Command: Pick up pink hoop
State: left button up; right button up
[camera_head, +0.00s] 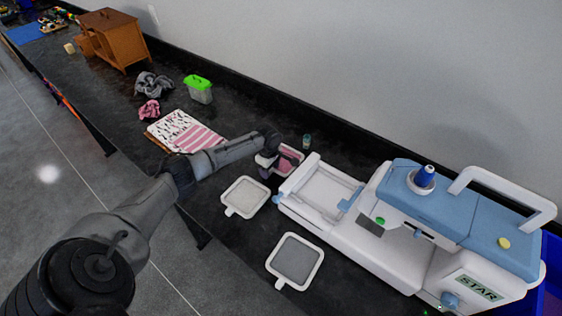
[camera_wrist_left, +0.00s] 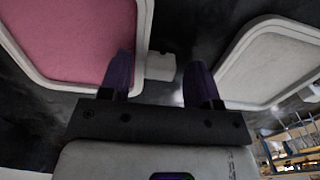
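The pink hoop (camera_head: 291,158) is a white rounded-square frame with pink fabric. It lies on the dark table left of the sewing machine, partly hidden by my left gripper (camera_head: 268,160). In the left wrist view the pink hoop (camera_wrist_left: 75,35) fills the upper left. Its small white tab (camera_wrist_left: 160,66) shows between the two dark fingers of my left gripper (camera_wrist_left: 161,78). The fingers are apart, with a gap on the tab's right side. I cannot tell whether the left finger touches the hoop. My right gripper is in neither view.
A white-fabric hoop (camera_head: 246,197) and a grey-fabric hoop (camera_head: 295,262) lie near the table's front edge. The blue-and-white sewing machine (camera_head: 400,225) stands right. A small bottle (camera_head: 307,141) is behind the pink hoop. Folded striped fabric (camera_head: 185,132) and a green-lidded box (camera_head: 198,89) lie left.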

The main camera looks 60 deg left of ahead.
pick_arm(q)
jog(key=c, duration=0.9)
jog(key=shift+r, duration=0.1)
